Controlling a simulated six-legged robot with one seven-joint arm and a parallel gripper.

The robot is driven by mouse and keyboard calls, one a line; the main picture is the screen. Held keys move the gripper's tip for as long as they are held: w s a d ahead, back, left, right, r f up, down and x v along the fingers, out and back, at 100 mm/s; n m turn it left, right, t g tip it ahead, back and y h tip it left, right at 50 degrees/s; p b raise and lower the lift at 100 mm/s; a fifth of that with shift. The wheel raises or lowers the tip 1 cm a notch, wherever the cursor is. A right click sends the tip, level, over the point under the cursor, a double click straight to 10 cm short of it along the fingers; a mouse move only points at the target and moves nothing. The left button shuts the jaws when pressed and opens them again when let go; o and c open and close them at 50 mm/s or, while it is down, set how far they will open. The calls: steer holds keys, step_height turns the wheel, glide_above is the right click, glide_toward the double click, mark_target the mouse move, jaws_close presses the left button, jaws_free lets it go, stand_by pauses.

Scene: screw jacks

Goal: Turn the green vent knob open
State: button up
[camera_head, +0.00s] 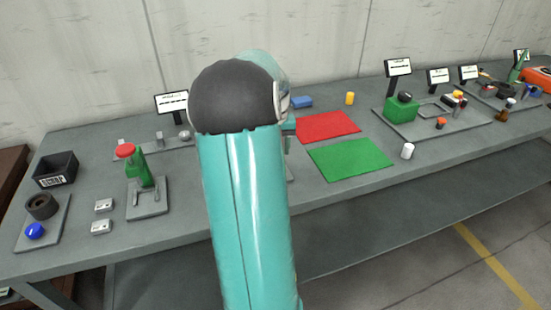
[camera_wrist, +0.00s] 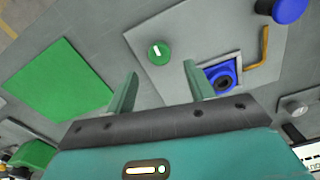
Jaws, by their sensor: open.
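The green vent knob (camera_wrist: 158,52) shows in the wrist view as a small round disc with a short white bar across its face. It sits on a light grey plate (camera_wrist: 190,28). My gripper (camera_wrist: 160,69) is open, and its two fingers point toward the plate. In the picture the knob lies just beyond the fingertips, between their two lines, with nothing held. I cannot tell the height between fingertips and knob. In the head view my arm hides the knob and most of the gripper.
A blue block with a dark ring (camera_wrist: 221,77) is close to the right finger. An orange bent rod (camera_wrist: 262,50) and a blue ball (camera_wrist: 290,9) are farther right. A green mat (camera_head: 350,158) and a red mat (camera_head: 328,126) lie right of my arm. A red-topped green jack (camera_head: 140,168) stands left.

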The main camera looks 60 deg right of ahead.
step_height(320, 180, up, 8)
stand_by(0.7)
steer(key=w+a+r+n+t, duration=0.1)
steer(key=w+a+r+n, duration=0.15)
steer(key=a, duration=0.65)
steer(key=w+a+r+n+t, duration=0.15)
steer(key=w+a, duration=0.25)
steer(key=a, duration=0.5)
steer(key=w+a+r+n, duration=0.2)
steer(key=w+a, duration=0.2)
steer(key=a, duration=0.5)
steer(key=s+a+f+n+t, duration=0.1)
steer(key=s+a+n, duration=0.1)
steer(key=a, duration=0.9)
steer(key=s+a+f+n+t, duration=0.1)
steer(key=s+a, duration=0.4)
steer(key=a, duration=0.6)
steer(key=shift+s+a+f+n+t, duration=0.2)
steer(key=shift+n+t, duration=0.35)
steer(key=shift+n, duration=0.65)
